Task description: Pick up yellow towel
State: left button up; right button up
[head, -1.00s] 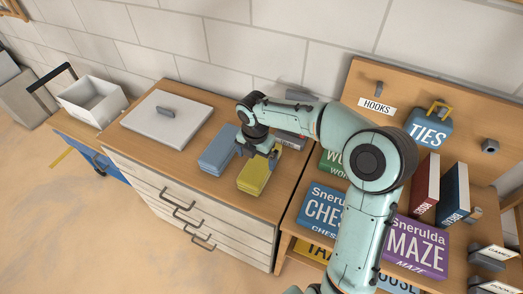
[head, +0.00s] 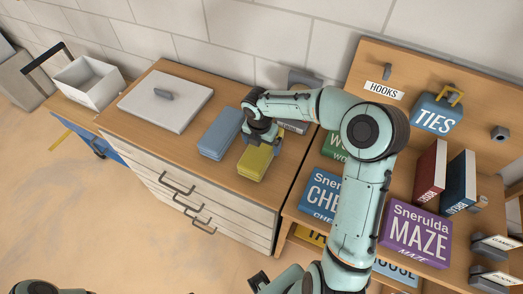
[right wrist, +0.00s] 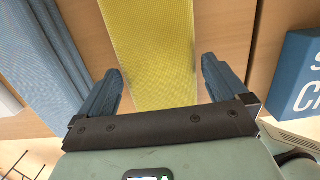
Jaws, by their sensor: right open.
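The yellow towel (head: 256,163) is a folded block lying on the wooden top of the drawer cabinet (head: 233,187). My right gripper (head: 261,138) is over its far end in the head view and hides that part. In the right wrist view, the towel (right wrist: 152,45) runs between the two fingers of my open right gripper (right wrist: 160,72). There is a gap between each finger and the towel's sides. The height of the fingertips against the towel is hard to tell.
A blue folded towel (head: 219,134) lies close to the left of the yellow one. A grey lidded box (head: 165,99) is farther left. Several boxes, including a purple MAZE box (head: 415,232), fill the shelf unit to the right. A block wall stands behind.

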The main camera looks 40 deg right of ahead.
aim_at(262, 149)
notch_tip(262, 149, down, 4)
jog(key=shift+r, duration=0.1)
jog(key=shift+w, duration=0.1)
jog(key=c, duration=0.8)
